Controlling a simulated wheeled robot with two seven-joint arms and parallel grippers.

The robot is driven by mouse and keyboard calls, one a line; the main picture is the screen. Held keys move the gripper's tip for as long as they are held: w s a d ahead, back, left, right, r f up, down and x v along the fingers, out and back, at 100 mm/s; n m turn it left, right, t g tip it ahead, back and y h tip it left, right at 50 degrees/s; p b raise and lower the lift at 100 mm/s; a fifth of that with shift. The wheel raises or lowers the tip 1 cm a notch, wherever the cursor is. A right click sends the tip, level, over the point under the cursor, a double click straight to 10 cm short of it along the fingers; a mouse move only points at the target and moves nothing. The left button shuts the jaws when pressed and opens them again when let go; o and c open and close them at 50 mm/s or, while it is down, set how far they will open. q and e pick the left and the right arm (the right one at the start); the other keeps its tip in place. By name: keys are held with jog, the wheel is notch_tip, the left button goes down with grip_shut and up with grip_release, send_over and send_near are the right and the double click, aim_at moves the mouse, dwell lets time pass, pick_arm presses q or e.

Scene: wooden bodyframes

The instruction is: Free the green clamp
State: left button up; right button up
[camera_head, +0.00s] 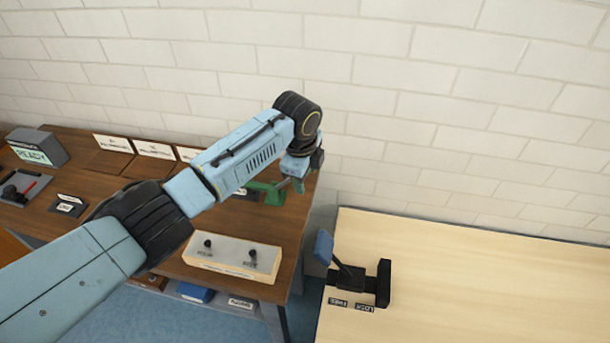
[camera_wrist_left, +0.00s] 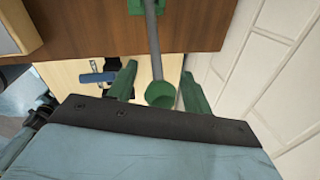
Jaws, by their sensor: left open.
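The green clamp (camera_head: 268,192) sits at the right edge of the brown bench in the head view, partly hidden by my left arm. In the left wrist view a grey rod runs from the green clamp (camera_wrist_left: 147,7) to a round green end (camera_wrist_left: 161,94). My left gripper (camera_head: 296,183) is at that end of the clamp, past the bench edge. In the left wrist view my left gripper (camera_wrist_left: 160,85) is open, with one green finger on each side of the rod's green end. Whether either finger touches it I cannot tell. My right gripper is out of view.
A black clamp (camera_head: 383,283) with a blue handle (camera_head: 323,247) stands on the pale table, by FREE and LOCK labels. A pale box with two black knobs (camera_head: 224,262) lies on the brown bench. A grey READY box (camera_head: 38,147) stands far left. The brick wall is close behind.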

pick_arm(q)
grip_shut()
dwell(0.4)
jog(key=shift+f, duration=0.1)
